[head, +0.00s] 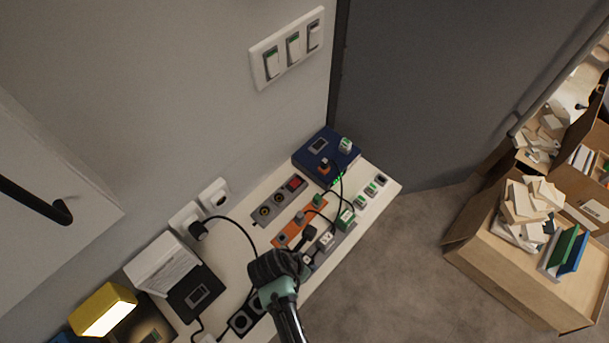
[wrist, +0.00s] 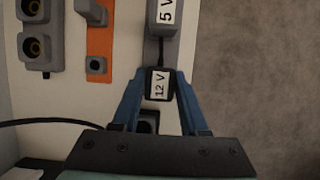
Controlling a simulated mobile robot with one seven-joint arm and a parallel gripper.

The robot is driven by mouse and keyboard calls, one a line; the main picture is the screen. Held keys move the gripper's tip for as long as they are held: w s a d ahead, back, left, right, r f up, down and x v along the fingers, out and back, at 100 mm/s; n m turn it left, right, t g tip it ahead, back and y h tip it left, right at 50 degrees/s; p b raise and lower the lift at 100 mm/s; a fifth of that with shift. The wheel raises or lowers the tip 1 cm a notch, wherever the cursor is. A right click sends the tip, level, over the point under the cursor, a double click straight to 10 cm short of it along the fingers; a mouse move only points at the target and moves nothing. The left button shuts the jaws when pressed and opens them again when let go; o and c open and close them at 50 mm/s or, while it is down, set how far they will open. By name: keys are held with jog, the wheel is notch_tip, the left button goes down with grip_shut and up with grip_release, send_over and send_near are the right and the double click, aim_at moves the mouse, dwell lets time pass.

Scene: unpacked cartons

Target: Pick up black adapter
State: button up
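A small black adapter (wrist: 158,84) with a white "12 V" label sits on the board in the wrist view. The two blue fingers of my gripper (wrist: 159,76) stand on either side of it, with their tips beside its sides. The fingers are spread apart, and I cannot tell whether they touch the adapter. In the head view my gripper (head: 280,268) reaches over the front edge of the white counter and hides most of the adapter.
A grey "5 V" adapter (wrist: 164,17) is just beyond the black one. An orange strip (wrist: 99,40) and a grey socket strip (wrist: 35,46) lie to the left. A dark blue box (head: 315,150) stands farther back. Cables cross the counter (head: 385,190). Open cartons (head: 500,275) stand at right.

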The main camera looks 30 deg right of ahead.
grip_shut()
notch_tip(320, 180, up, 10)
jog(key=shift+r, duration=0.1)
dwell(0.7)
